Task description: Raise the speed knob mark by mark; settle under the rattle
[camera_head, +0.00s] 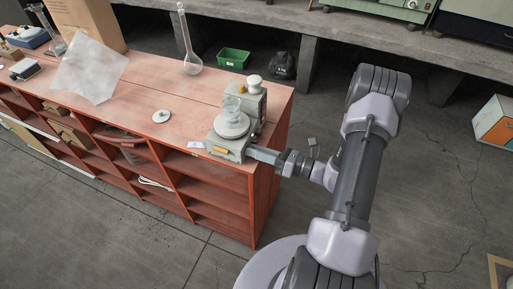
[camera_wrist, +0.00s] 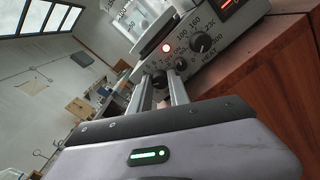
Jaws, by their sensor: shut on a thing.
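The stirrer (camera_head: 228,149) stands at the right end of the red-brown bench, with a white round top plate (camera_head: 231,128) and a clear glass beaker (camera_head: 231,107) on it. My gripper (camera_head: 249,152) reaches its front from the right. In the wrist view my gripper (camera_wrist: 163,80) is shut on the dark speed knob (camera_wrist: 160,78), low on the panel; the fingers partly hide it and its pointer cannot be read. A black heat knob (camera_wrist: 203,42) with printed numbers sits up and right. The beaker's contents are unclear.
A long-necked flask (camera_head: 191,62), a white disc (camera_head: 161,116) and a clear sheet (camera_head: 90,71) are further left on the bench. A green bin (camera_head: 234,59) is on the floor behind.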

